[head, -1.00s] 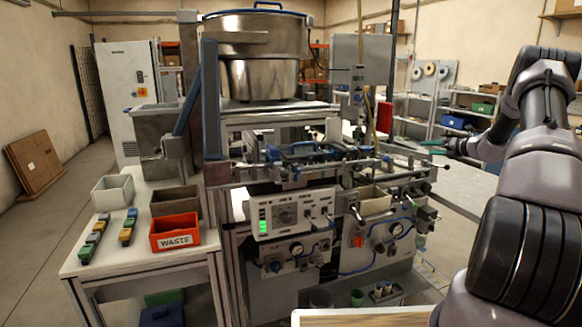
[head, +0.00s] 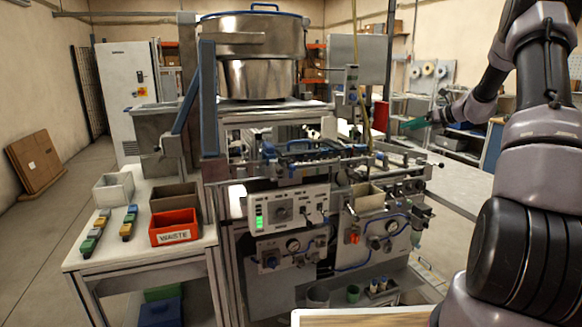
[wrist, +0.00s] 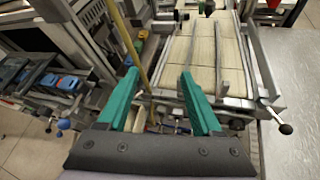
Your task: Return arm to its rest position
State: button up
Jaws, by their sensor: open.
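My arm comes in from the right edge of the head view and reaches up, then bends back down toward the machine. My gripper (head: 410,125) has green fingers and hangs in the air at the machine's right side. In the wrist view, the two green fingers of my gripper (wrist: 160,98) stand apart with nothing between them. Below and beyond the fingertips is a pale slatted conveyor (wrist: 200,55) with metal side rails.
The machine (head: 290,205) with a steel bowl (head: 255,50) on top fills the middle. A red waste bin (head: 175,227) and small bins stand on the white table (head: 85,262) at left. A grey tabletop (wrist: 293,135) lies right of the conveyor. Shelves with tape reels (head: 428,70) stand behind.

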jog(key=s+a+r+n+g+h, duration=0.1)
jog(key=s+a+r+n+g, duration=0.1)
jog(key=s+a+r+n, duration=0.65)
jog(key=s+a+r+n+g+h, duration=0.15)
jog(key=s+a+r+n, duration=0.3)
jog(key=s+a, duration=0.5)
jog(key=s+a+n+h, duration=0.2)
jog(key=s+n, duration=1.2)
jog(key=s, duration=1.5)
jog(key=shift+s+h, duration=0.25)
jog(key=shift+h, duration=0.6)
jog(key=shift+r+t, duration=0.1)
jog(key=shift+t, duration=0.15)
